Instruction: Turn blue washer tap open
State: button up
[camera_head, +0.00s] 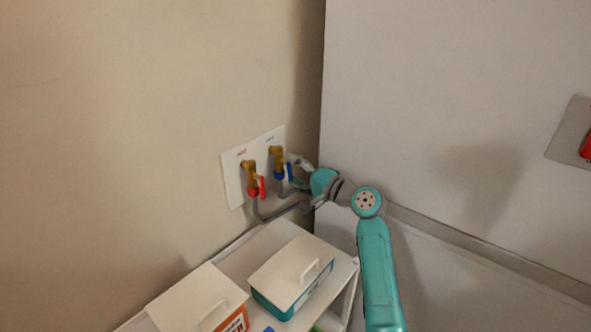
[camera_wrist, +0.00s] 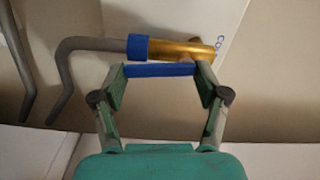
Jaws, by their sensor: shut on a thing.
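The blue washer tap (camera_head: 278,163) is a brass valve with a blue collar on the white wall plate (camera_head: 230,188). Its blue handle (camera_head: 290,172) hangs down beside the valve in the head view. In the wrist view the brass body (camera_wrist: 186,50) and the blue handle (camera_wrist: 145,70) show, with the handle spanning between my fingertips. My gripper (camera_head: 297,174) is at the tap from the right. In the wrist view my gripper (camera_wrist: 160,74) is shut on the blue handle, one finger at each end.
A red-handled tap (camera_head: 251,180) is close on the left of the blue one. Grey hoses (camera_head: 272,214) curve below both taps. A shelf (camera_head: 258,243) with lidded boxes (camera_head: 292,270) stands below. A large pale wall panel (camera_head: 420,110) is behind my arm on the right.

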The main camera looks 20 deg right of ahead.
jog(key=shift+s+a+f+m, duration=0.1)
jog(key=shift+f+m, duration=0.1)
jog(key=shift+m, duration=0.6)
jog(key=o, duration=1.1)
jog(key=shift+o, duration=0.2)
jog(key=v, duration=1.2)
jog(key=shift+s, duration=0.1)
